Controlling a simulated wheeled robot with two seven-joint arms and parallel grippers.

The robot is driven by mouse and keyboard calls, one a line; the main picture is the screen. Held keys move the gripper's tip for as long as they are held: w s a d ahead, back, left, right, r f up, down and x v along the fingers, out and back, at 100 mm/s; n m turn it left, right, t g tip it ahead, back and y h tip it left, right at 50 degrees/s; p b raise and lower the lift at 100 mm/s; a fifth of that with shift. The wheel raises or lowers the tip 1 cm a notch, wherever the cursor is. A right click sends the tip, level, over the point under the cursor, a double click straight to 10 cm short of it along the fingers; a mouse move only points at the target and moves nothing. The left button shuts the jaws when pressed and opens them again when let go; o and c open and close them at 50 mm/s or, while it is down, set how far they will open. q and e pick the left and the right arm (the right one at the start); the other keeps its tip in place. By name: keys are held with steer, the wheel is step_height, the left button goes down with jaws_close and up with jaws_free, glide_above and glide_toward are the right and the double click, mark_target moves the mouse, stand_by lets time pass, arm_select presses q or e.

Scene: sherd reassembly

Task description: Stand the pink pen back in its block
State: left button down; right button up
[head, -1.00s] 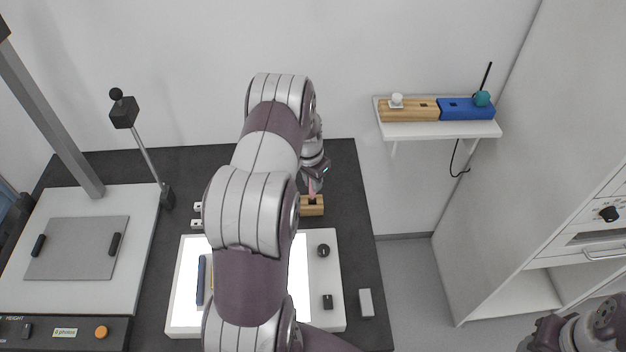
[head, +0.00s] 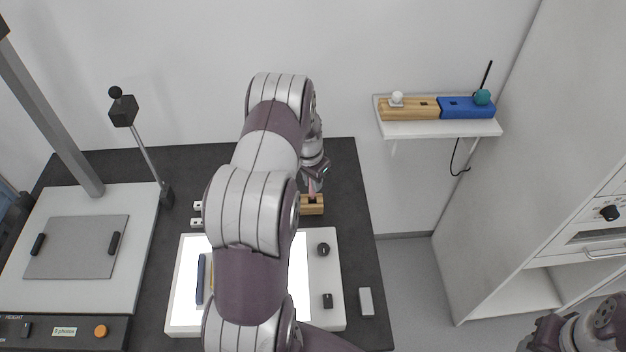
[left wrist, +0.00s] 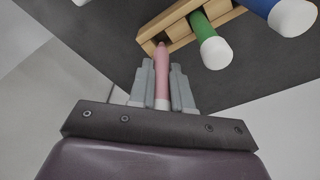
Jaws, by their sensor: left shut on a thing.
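The pink pen (left wrist: 162,70) is between the fingers of my left gripper (left wrist: 161,92), which is shut on it. In the left wrist view the pen's far end is at the dark opening near the end of the wooden block (left wrist: 178,27); I cannot tell whether it is inside. A green pen (left wrist: 211,40) and a blue pen (left wrist: 285,13) stand in the same block. My right gripper is not visible.
A lit panel (head: 334,290) lies in front of the block on the dark table (head: 362,240). A grey copy stand (head: 140,215) is at the left. A wall shelf (head: 440,130) carries wooden and blue blocks. A cabinet (head: 540,150) stands at the right.

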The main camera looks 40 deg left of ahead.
arm_select(q)
steer(key=shift+f, duration=0.15)
steer(key=shift+f+b, duration=0.75)
steer(key=shift+f, duration=0.15)
steer(key=shift+f+b, duration=0.6)
steer(key=shift+f, duration=0.2)
steer(key=shift+c, duration=2.1)
jaws_free()
steer(key=shift+r, duration=0.1)
